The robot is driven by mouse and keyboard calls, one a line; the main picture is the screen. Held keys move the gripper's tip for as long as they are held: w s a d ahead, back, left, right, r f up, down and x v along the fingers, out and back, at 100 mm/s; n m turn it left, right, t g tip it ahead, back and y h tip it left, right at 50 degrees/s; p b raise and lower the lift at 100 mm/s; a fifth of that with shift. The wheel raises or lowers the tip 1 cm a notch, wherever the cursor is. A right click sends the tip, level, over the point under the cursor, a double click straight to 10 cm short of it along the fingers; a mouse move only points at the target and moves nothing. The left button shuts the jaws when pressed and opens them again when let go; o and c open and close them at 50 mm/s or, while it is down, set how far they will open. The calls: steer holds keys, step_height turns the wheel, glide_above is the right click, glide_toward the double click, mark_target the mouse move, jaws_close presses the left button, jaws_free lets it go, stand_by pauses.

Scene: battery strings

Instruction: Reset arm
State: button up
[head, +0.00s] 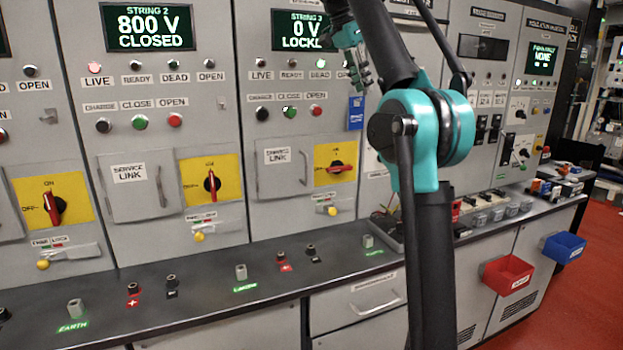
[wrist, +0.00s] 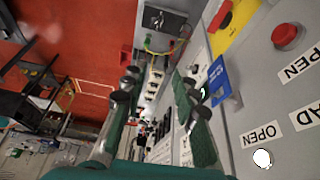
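My arm rises in front of the panels in the head view, with a teal joint in the middle and dark links going up and out of the top edge. My gripper (head: 360,75) hangs at the upper middle of the head view, in front of the String 3 panel, just right of its display (head: 303,30). In the wrist view my gripper (wrist: 157,88) shows two green-padded fingers well apart, with nothing held between them. A blue tag (head: 356,113) hangs on the panel below the gripper; it also shows right of the fingers in the wrist view (wrist: 218,80).
The String 2 display (head: 148,27) reads 800 V closed. Red rotary handles, such as this one (head: 341,169), stick out from the panels. A dark bench top (head: 205,293) with several terminals runs below. A red bin (head: 508,276) and a blue bin (head: 563,248) hang at the right front.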

steer(key=s+d+f+n+y, duration=0.1)
steer(key=d+f+n, duration=0.15)
steer(key=f, duration=1.15)
steer(key=s+d+f+n+y, duration=0.1)
steer(key=f+n, duration=0.3)
steer(key=f, duration=0.9)
steer(key=s+d+f+n+t+y, duration=0.1)
steer(key=s+f+n, duration=0.2)
steer(key=s+f, duration=0.9)
steer(key=s+d+f+n+t+y, duration=0.1)
steer(key=s+f+n, duration=0.2)
steer(key=s+f, duration=1)
step_height(320, 180, down, 6)
steer(key=shift+d+n, duration=0.1)
steer(key=shift+n, duration=0.15)
